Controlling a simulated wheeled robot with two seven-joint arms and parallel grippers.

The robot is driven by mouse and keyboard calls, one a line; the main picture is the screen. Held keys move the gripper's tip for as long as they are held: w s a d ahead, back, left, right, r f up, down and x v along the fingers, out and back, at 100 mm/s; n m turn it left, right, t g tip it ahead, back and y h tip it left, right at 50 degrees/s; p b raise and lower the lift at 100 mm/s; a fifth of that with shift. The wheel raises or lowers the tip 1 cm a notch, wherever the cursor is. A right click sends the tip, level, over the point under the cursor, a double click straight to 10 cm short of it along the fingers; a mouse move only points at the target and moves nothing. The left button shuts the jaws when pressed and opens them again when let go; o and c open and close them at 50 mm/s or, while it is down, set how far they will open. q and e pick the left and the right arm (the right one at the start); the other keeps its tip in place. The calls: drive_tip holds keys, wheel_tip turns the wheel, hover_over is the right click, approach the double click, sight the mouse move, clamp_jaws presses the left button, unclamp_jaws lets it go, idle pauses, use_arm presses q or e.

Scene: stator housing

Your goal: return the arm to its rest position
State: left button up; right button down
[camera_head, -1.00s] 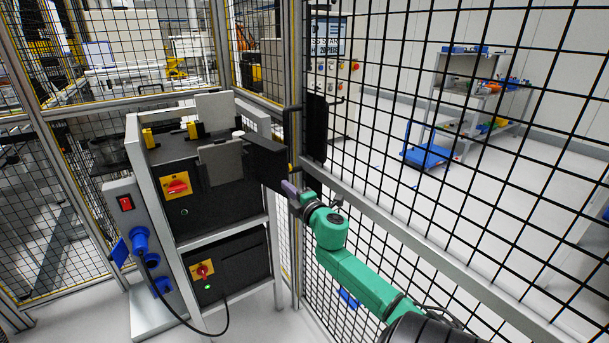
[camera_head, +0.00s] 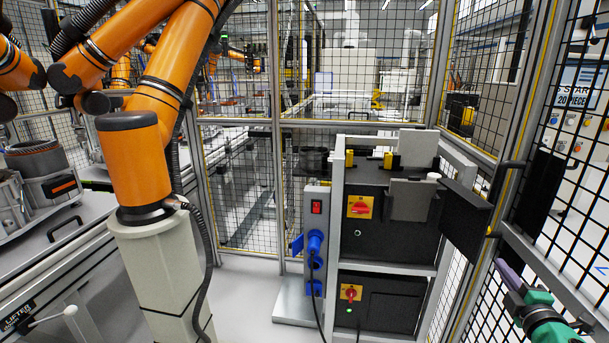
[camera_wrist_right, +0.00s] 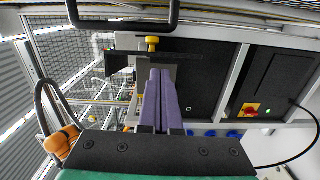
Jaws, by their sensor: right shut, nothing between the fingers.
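My right gripper (camera_head: 507,273) shows at the lower right of the head view, at the end of my green arm. Its purple fingers are closed together and hold nothing. In the right wrist view the shut fingers (camera_wrist_right: 160,90) point at the dark equipment cabinet. The cabinet (camera_head: 380,225) has a grey frame and red-and-yellow switches; in the head view my gripper is to its right, apart from it. Most of my right arm is out of the picture. My left gripper is not in view.
Mesh fencing (camera_head: 565,215) and a post run close by my right gripper. A black door handle (camera_wrist_right: 125,24) crosses the top of the wrist view. An orange robot arm (camera_head: 140,165) on a pale pedestal stands left.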

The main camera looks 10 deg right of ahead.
drive_tip(key=s+a+f+m+g, duration=0.3)
drive_tip(key=a+f+m+g, duration=0.15)
drive_tip(key=a+f, duration=0.3)
drive_tip(key=s+a+f+m+g, duration=0.3)
drive_tip(key=a+f+m, duration=0.25)
drive_tip(key=f, duration=0.35)
drive_tip(key=s+a+f+g+y, duration=0.1)
drive_tip(key=s+a+g+y, duration=0.15)
drive_tip(key=a, duration=0.35)
drive_tip(key=s+a+f+m+g+y, duration=0.1)
drive_tip(key=s+a+f+y, duration=0.1)
drive_tip(key=s+a, duration=0.3)
drive_tip(key=s+a+f+g+y, duration=0.1)
drive_tip(key=s+a+g+y, duration=0.1)
drive_tip(key=a, duration=0.5)
drive_tip(key=s+f+g, duration=0.1)
drive_tip(key=s+f, duration=0.1)
drive_tip(key=f, duration=1.1)
drive_tip(key=s+f, duration=0.2)
drive_tip(key=f, duration=1)
drive_tip(key=s+d+f, duration=0.1)
drive_tip(key=s+f, duration=0.5)
drive_tip(key=s, duration=0.1)
drive_tip(key=s+d+f+g, duration=0.1)
drive_tip(key=s+d+f, duration=0.1)
drive_tip(key=s+f, duration=0.4)
drive_tip(key=shift+s+d+f+g, duration=0.3)
drive_tip(key=shift+s+f, duration=0.1)
drive_tip(key=shift+s, duration=0.8)
